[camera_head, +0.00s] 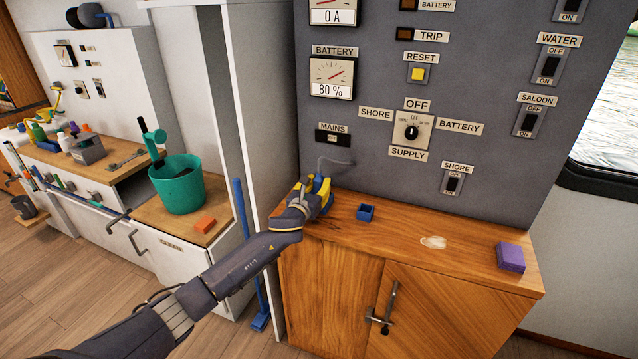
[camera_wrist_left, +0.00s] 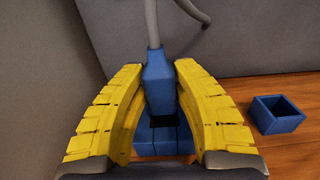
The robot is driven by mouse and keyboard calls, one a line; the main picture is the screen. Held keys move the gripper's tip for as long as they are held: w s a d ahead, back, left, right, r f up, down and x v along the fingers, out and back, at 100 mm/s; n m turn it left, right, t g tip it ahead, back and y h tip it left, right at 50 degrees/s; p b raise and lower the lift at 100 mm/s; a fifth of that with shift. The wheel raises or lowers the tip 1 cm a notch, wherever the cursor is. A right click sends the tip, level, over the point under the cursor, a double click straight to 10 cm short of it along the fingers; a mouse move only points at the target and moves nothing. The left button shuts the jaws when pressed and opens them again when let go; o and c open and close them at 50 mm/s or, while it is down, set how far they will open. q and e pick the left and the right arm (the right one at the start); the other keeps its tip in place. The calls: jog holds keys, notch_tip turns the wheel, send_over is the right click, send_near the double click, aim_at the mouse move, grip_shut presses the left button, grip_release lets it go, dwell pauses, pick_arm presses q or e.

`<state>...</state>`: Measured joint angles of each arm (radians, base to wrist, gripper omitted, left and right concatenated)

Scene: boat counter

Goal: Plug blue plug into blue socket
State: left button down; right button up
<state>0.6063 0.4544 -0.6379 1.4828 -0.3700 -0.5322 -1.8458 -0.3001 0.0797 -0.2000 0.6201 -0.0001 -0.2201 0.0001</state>
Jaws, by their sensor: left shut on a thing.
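My left gripper (camera_head: 319,192) is at the left end of the wooden counter, close to the grey panel. Its yellow fingers are shut on the blue plug (camera_wrist_left: 157,88), whose grey cable (camera_wrist_left: 152,24) runs up and back toward the panel. In the left wrist view a blue block with a dark opening, seemingly the blue socket (camera_wrist_left: 163,141), lies directly below the plug between the fingers. The plug overlaps it in the picture; I cannot tell whether it is inside. In the head view the fingers mostly hide both. My right gripper is not in view.
A small open blue box (camera_head: 366,213) stands just right of the gripper on the wooden counter (camera_head: 395,235). A clear-looking small item (camera_head: 433,242) and a purple block (camera_head: 511,257) lie farther right. The switch panel (camera_head: 370,170) rises behind. A green bucket (camera_head: 178,185) stands left.

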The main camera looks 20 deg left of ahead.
pick_arm(q)
jog(key=shift+f, duration=0.8)
jog(key=c, duration=1.1)
grip_release()
jog(key=shift+o, duration=0.2)
jog(key=s+a, duration=0.1)
jog(key=s, duration=1.1)
jog(key=shift+a, duration=0.1)
